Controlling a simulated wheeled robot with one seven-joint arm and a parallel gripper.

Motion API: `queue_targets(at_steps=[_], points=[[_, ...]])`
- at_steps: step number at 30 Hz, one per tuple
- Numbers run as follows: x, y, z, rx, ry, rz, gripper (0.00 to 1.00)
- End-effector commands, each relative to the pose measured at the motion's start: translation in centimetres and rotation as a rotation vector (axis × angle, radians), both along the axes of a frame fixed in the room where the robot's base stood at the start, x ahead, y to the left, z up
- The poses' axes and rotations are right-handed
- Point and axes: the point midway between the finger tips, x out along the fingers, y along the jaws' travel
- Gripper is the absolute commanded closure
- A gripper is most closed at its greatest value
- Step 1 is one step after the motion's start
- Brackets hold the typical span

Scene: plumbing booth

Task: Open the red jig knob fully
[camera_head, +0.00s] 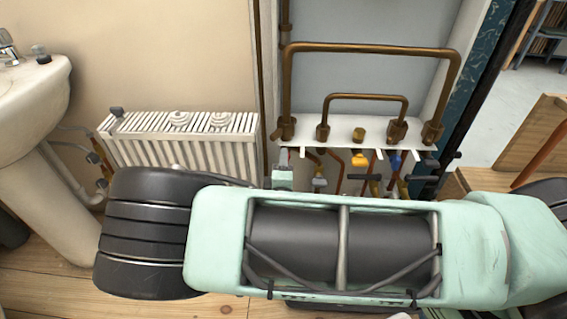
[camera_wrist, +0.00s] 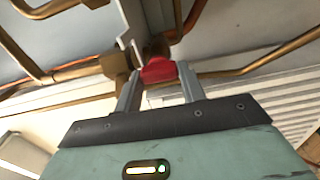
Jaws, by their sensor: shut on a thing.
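The red jig knob (camera_wrist: 158,70) sits between the two fingers of my gripper (camera_wrist: 158,88) in the wrist view. The fingers are shut on the knob, one on each side of it. The knob is next to brass pipework under a white bracket. In the head view my arm covers the lower middle of the picture, and neither the red knob nor my fingertips can be made out there.
Copper pipes (camera_head: 370,47) rise from a white shelf (camera_head: 345,127). Below it hang several valves, one with a blue handle (camera_head: 395,161) and one with a yellow part (camera_head: 360,161). A white radiator (camera_head: 185,140) and a washbasin (camera_head: 30,105) stand to the left.

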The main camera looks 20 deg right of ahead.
Motion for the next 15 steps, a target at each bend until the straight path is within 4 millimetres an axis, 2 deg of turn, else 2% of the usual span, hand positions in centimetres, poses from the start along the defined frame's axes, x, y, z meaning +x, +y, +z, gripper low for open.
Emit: queue_targets(at_steps=[15], points=[[-0.06,0.07,-0.12,-0.041,0.019,0.002,0.83]])
